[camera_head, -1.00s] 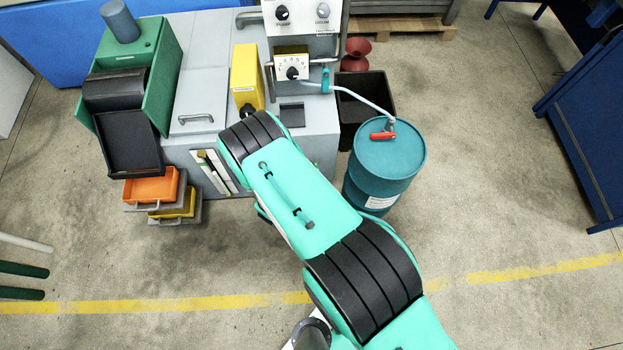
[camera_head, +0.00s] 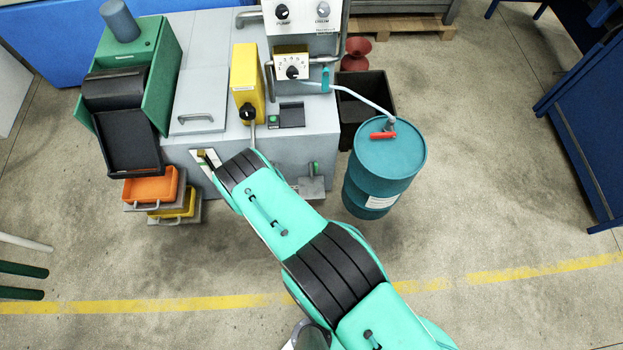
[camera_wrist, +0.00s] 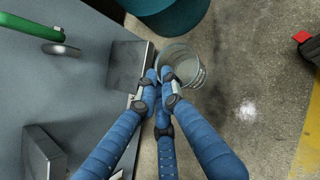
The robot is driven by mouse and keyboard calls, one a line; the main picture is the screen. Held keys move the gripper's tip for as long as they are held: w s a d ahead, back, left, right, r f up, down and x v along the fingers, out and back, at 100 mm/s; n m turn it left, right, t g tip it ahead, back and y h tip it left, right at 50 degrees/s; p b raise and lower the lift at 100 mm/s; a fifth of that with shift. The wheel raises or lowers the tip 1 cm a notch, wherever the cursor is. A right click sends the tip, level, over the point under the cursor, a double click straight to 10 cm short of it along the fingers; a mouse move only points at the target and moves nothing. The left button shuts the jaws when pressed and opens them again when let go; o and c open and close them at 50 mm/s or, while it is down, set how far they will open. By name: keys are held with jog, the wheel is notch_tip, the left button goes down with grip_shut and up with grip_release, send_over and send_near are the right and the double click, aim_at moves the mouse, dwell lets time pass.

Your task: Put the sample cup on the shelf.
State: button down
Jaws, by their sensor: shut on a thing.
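In the wrist view the sample cup (camera_wrist: 183,62), a clear round cup with markings on its side, is at my fingertips. My gripper (camera_wrist: 163,76), with blue fingers, is shut on the cup's near side. The cup hangs over the floor, just right of a small grey plate (camera_wrist: 126,62) that looks like the shelf. The plate also shows in the head view low on the machine's front (camera_head: 314,188), below a green-handled lever (camera_head: 314,169). I cannot tell the height gap between cup and plate. In the head view my arm hides the gripper and cup.
A teal drum (camera_head: 385,165) with a red valve handle stands right of the grey machine (camera_head: 215,75). A green-handled lever (camera_wrist: 62,49) juts out at upper left in the wrist view. Stacked orange and yellow trays (camera_head: 150,187) sit at left. Floor in front is clear.

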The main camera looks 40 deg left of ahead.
jog(key=w+a+b, duration=0.3)
jog(key=w+a, duration=0.7)
dwell(0.4)
jog(key=shift+w+a, duration=0.2)
jog(key=shift+a, duration=0.05)
jog(key=shift+w+a+f+b, duration=0.25)
jog(key=shift+w+a+b, duration=0.1)
jog(key=shift+w+a, duration=0.25)
jog(key=shift+w+a+f+b, duration=0.25)
jog(key=shift+w+a+b, duration=0.1)
jog(key=shift+w+a, duration=0.15)
jog(key=shift+f, duration=0.2)
jog(key=shift+f, duration=0.1)
jog(key=c, duration=1.9)
grip_release()
